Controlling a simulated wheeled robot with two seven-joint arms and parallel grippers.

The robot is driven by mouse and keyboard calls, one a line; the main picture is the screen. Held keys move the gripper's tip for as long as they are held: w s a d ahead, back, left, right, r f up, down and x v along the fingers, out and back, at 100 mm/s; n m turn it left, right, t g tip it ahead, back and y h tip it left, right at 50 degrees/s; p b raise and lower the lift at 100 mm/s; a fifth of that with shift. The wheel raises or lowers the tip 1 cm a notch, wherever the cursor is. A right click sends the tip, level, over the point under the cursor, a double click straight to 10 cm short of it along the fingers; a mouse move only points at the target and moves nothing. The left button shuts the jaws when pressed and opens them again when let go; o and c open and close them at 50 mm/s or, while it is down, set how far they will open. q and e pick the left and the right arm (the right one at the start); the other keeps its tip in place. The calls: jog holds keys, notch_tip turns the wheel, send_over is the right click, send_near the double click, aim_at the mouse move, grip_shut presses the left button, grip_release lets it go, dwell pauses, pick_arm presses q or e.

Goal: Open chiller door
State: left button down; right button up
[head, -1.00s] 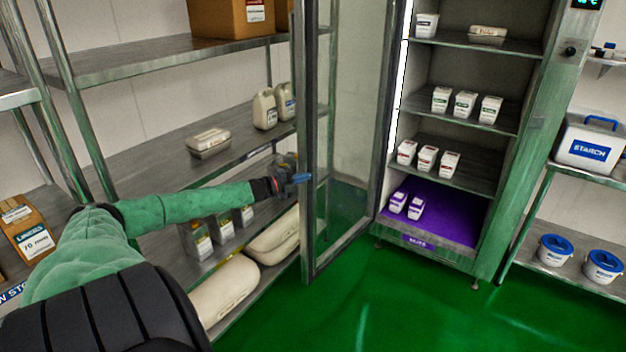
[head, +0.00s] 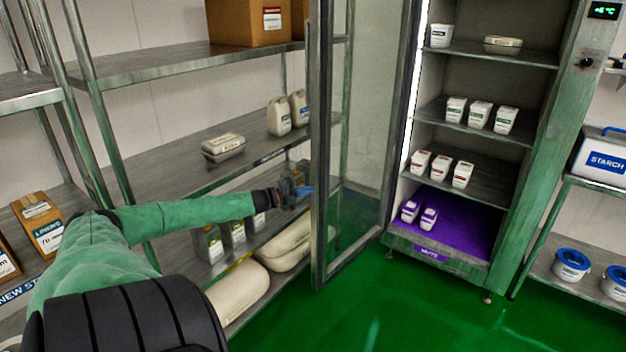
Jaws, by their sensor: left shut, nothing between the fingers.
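The chiller (head: 545,150) stands right of centre with its interior and shelves in plain view. Its glass door (head: 372,130) stands wide open, swung out to the left, with its free edge (head: 320,170) toward me. The door handle cannot be made out. My right gripper is not in view.
A metal rack (head: 170,160) with a cardboard box (head: 245,22), jugs (head: 288,112) and sacks (head: 238,290) lies behind my left arm, close to the door. Another shelf with a starch bin (head: 603,160) and blue-lidded tubs (head: 571,265) stands at right. The green floor (head: 400,310) before the chiller is clear.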

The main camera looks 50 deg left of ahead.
pick_arm(q)
jog(key=shift+s+a, duration=0.5)
jog(key=shift+s, duration=0.4)
jog(key=shift+s+a, duration=0.5)
jog(key=shift+s, duration=0.35)
